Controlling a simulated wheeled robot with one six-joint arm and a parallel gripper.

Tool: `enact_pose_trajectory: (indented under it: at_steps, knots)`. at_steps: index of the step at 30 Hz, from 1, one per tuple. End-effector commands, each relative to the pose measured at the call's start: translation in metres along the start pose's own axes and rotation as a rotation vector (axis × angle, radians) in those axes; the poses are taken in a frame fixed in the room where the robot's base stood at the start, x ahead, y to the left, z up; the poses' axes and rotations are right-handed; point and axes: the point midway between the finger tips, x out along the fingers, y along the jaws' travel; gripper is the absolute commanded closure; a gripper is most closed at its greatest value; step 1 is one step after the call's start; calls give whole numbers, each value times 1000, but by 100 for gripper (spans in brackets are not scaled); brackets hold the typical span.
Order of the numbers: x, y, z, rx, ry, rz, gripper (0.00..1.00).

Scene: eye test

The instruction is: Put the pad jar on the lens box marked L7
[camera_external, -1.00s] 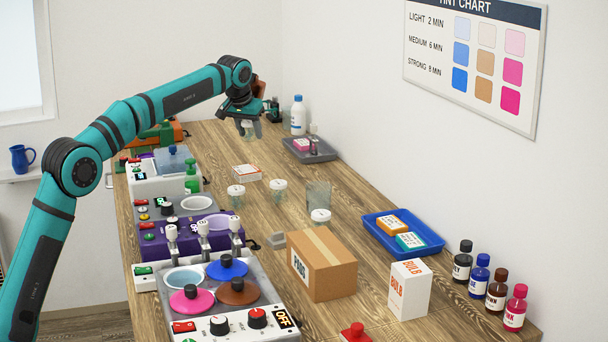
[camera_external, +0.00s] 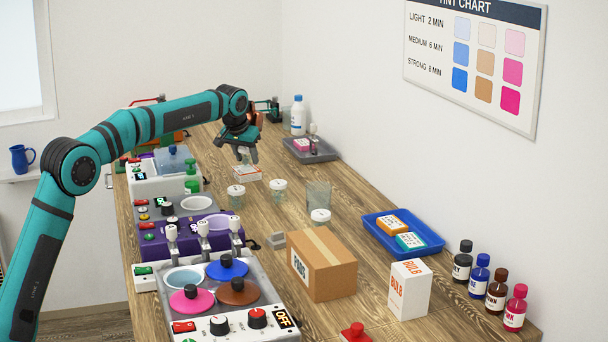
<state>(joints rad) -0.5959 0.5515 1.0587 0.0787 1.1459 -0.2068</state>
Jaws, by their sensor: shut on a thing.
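My gripper (camera_external: 245,157) is shut on a small, pale, see-through thing that looks like a jar. The fingers hide most of it, and I cannot read a label on it. It is at the top of a flat white-and-red box (camera_external: 247,174), which lies on the bench. I cannot tell whether the held jar touches the box. The marking on the box is too small to read, so I cannot confirm L7.
White-lidded jars (camera_external: 236,200) (camera_external: 279,190) (camera_external: 320,221) and an open glass (camera_external: 318,194) stand nearby. A purple machine (camera_external: 180,243) is at the left. A grey tray (camera_external: 325,154) lies at the back right. A brown carton (camera_external: 325,270) stands in front.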

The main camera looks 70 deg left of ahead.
Motion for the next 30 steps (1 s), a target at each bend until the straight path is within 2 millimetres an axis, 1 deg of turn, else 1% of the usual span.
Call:
enact_pose_trajectory:
  at_steps: [1,3,13,14,15,17,26,30]
  knots:
    - [5,0,2,0,-1,0,80]
    - [8,0,3,0,1,0,80]
    - [10,0,4,0,0,0,80]
    - [11,0,5,0,0,0,55]
    - [10,0,4,0,0,0,47]
    - [10,0,4,0,0,0,35]
    - [10,0,4,0,0,0,35]
    - [0,0,3,0,1,0,35]
